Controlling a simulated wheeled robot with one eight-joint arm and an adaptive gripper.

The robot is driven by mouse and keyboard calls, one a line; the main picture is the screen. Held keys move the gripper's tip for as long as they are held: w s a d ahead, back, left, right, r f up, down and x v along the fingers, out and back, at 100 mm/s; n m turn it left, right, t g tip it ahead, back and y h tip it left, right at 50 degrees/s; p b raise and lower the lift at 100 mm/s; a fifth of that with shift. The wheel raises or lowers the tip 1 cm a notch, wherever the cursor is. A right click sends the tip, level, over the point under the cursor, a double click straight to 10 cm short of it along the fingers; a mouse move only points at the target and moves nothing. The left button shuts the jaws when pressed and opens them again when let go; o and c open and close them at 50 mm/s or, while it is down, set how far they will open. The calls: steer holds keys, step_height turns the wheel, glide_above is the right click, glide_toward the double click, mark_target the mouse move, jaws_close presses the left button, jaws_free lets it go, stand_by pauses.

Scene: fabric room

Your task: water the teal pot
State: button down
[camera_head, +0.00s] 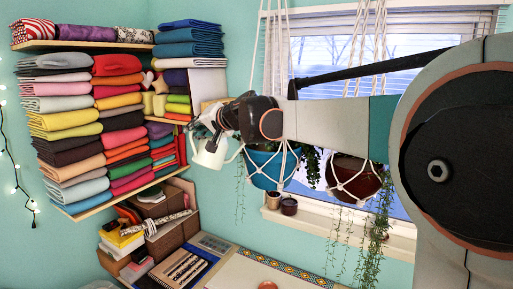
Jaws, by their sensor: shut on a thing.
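A white watering can (209,154) is held by my gripper (213,124), which is shut on it, in front of the fabric shelves. Its spout points to the right, toward the teal pot (262,172). The can looks tilted, but no water is visible. The teal pot hangs in a white macrame holder before the window, with trailing plants. My arm passes in front of its upper part. I cannot tell how far the spout is from the pot in depth.
A brown pot (345,185) hangs to the right, partly behind my arm. Two small jars (289,206) stand on the window sill (340,229). Shelves of folded fabric (70,125) fill the left wall. A table (245,273) lies below.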

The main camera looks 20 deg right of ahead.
steer(key=shift+w+d+r+m+p, duration=0.15)
steer(key=shift+w+d+r+p, duration=0.1)
steer(key=shift+d+r, duration=0.35)
steer(key=shift+w+d+r+m+p, duration=0.1)
steer(key=shift+d+r+m+p, duration=0.2)
steer(key=shift+d, duration=0.5)
steer(key=shift+w+d+r, duration=0.25)
steer(key=shift+d+r, duration=0.05)
steer(key=shift+d, duration=0.15)
steer(key=shift+w+d+r, duration=0.25)
steer(key=shift+d+r, duration=0.05)
steer(key=shift+d, duration=0.15)
